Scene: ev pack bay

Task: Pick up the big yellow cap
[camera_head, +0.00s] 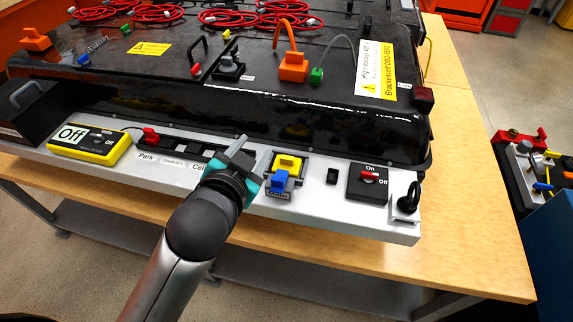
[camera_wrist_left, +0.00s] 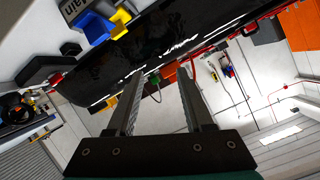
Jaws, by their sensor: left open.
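The big yellow cap (camera_head: 287,162) sits in a small holder labelled "Main" on the white front ledge, just behind a blue block (camera_head: 278,181). In the left wrist view the yellow cap (camera_wrist_left: 122,17) and the blue block (camera_wrist_left: 95,27) show at the upper left, outside the space between the fingers. My left gripper (camera_head: 252,154) is just left of the holder, over the ledge. Its fingers (camera_wrist_left: 160,80) are apart with nothing between them. From the head it cannot be told how high the fingers are above the ledge. My right gripper is not in view.
The black battery pack (camera_head: 230,105) rises behind the ledge (camera_head: 330,210). A red On/Off switch (camera_head: 368,175) and a black hook (camera_head: 409,199) are to the right. A yellow meter reading "Off" (camera_head: 90,142) and a red clip (camera_head: 151,137) are to the left.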

